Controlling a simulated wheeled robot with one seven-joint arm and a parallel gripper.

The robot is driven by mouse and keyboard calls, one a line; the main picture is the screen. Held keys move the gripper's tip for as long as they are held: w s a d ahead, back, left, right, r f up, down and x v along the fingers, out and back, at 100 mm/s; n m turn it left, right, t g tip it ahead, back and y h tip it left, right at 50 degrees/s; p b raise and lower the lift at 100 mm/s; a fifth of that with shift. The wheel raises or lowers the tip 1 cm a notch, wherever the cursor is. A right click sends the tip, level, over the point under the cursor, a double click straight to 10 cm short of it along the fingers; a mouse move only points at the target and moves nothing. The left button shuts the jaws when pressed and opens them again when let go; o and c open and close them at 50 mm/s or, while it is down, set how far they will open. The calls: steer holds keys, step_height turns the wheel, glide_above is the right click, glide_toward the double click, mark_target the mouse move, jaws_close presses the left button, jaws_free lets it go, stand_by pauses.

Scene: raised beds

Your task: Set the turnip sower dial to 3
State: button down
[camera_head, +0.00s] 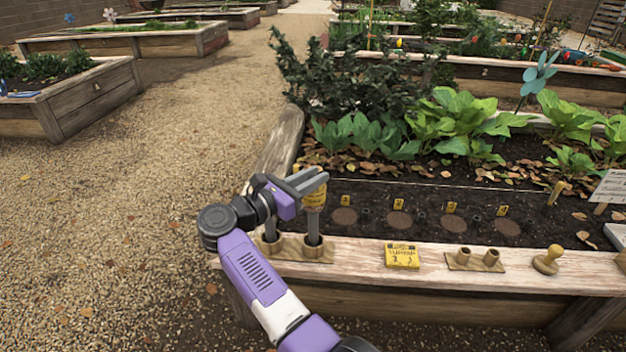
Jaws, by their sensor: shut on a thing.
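My gripper (315,182) is above the near left corner of the raised bed. It is shut on the yellow ribbed top of an upright grey sower (314,226). The yellow part, likely its dial (315,198), shows just below the fingers. The sower's lower end stands in the right cup of a cardboard-coloured holder (319,252) on the bed's front plank. A second grey tool (270,230) stands in the left cup, partly behind my wrist. Whether it is also a sower I cannot tell. No dial number is readable.
A yellow printed card (402,256), an empty two-cup holder (473,258) and a wooden knob-handled tool (547,260) stand along the front plank (430,280). Several numbered yellow markers (398,204) stand by round soil spots. Leafy plants grow behind. Gravel (130,220) to the left is open.

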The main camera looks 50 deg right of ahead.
steer(key=c, duration=1.3)
jaws_free()
steer(key=shift+o, duration=0.2)
steer(key=a+p, duration=0.1)
steer(key=a, duration=0.6)
steer(key=shift+w+a, duration=0.2)
steer(key=shift+a, duration=0.2)
